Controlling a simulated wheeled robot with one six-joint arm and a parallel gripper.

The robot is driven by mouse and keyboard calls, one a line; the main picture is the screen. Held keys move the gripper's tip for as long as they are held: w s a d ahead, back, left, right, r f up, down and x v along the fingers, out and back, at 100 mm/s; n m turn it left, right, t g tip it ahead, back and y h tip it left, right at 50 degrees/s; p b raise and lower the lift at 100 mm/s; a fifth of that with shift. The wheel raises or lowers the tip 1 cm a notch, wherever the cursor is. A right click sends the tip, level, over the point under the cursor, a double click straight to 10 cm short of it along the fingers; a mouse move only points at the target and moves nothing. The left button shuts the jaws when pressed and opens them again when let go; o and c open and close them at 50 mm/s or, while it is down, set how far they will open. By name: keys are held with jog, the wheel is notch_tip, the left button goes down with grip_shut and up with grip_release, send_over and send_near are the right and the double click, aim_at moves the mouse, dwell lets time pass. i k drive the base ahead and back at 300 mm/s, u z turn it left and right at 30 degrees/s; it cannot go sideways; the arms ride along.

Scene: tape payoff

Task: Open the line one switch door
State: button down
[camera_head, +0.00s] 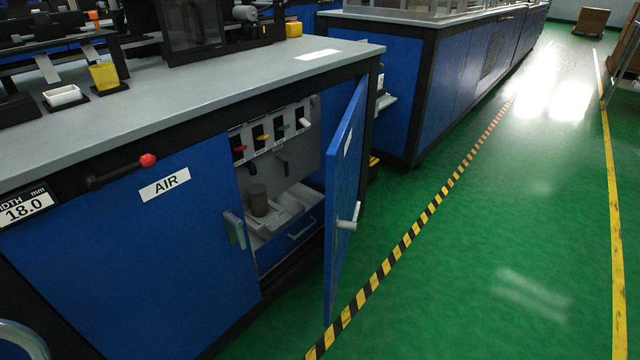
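A blue cabinet door (340,205) stands swung out from the front of the grey-topped cabinet, hinged at its right side. A pale lever handle (347,219) sticks out from its outer face. A white label on that door is too oblique to read. Behind it the compartment shows a switch panel (268,145) with several coloured levers, red, orange, green and white. To the left, a blue door labelled AIR (165,186) is shut, with a grey handle (235,230) at its right edge. My gripper is not in view.
Below the panel are a dark cylinder (258,200), a pale tray and a blue drawer front (292,235). A red-knobbed lever (147,160) juts out above the AIR door. Open green floor (470,250) lies to the right, crossed by a yellow-black line (408,238).

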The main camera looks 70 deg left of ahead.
aim_at(343, 156)
jog(key=u, duration=0.55)
jog(key=k, duration=1.2)
jog(key=u, duration=1.1)
jog(key=i, duration=0.7)
jog(key=z, duration=0.1)
